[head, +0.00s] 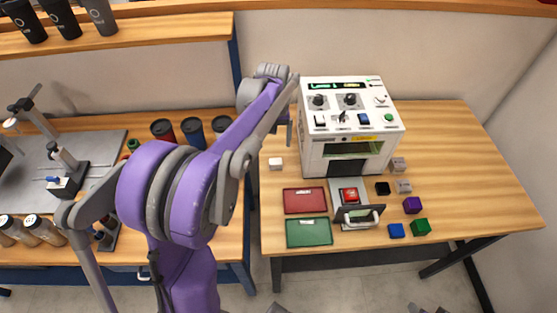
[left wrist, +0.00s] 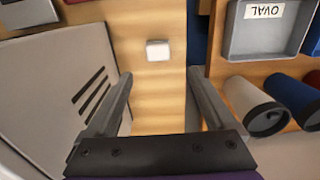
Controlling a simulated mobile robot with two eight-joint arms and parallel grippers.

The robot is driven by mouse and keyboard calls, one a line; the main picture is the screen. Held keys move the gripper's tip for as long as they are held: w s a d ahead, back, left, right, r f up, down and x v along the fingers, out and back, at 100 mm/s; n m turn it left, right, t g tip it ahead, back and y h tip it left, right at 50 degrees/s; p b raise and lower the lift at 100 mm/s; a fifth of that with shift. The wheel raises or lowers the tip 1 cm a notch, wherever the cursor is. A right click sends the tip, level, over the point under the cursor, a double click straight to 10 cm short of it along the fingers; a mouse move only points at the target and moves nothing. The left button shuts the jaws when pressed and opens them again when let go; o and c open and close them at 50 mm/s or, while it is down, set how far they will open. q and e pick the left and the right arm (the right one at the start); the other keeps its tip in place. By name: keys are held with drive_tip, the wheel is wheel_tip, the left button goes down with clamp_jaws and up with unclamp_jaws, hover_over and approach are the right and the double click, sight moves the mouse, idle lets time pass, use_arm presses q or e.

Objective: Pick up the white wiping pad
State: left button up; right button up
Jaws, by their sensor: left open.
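The white wiping pad (head: 276,164) is a small white block lying on the wooden table, just left of the white machine. It also shows in the left wrist view (left wrist: 158,50), ahead of and between the two finger tips. My left gripper (left wrist: 160,76) is open and empty, with bare wood between its fingers. It is apart from the pad. In the head view my purple left arm reaches up across the middle and partly hides the gripper. Small grey tips at the bottom edge may be my right gripper; whether it is open or shut does not show.
The white laser machine (head: 350,127) stands close right of the pad. A red tray (head: 305,201) and a green tray (head: 309,233) lie in front. Several small blocks lie to the right. Dark cups (head: 193,131) stand left. In the wrist view, a grey OVAL bin (left wrist: 262,45) is at right.

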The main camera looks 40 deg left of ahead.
sight(276, 161)
use_arm(q)
drive_tip(key=f, duration=0.8)
drive_tip(key=shift+s+d+f, duration=0.1)
drive_tip(key=shift+d+f, duration=0.15)
drive_tip(key=shift+d, duration=0.05)
clamp_jaws()
drive_tip(key=shift+r, duration=0.1)
wheel_tip(276, 161, up, 10)
idle(0.4)
drive_tip(key=c, duration=0.7)
unclamp_jaws()
drive_tip(key=shift+c, duration=0.2)
drive_tip(key=c, duration=0.6)
drive_tip(key=shift+o, duration=0.2)
drive_tip(key=shift+d, duration=0.1)
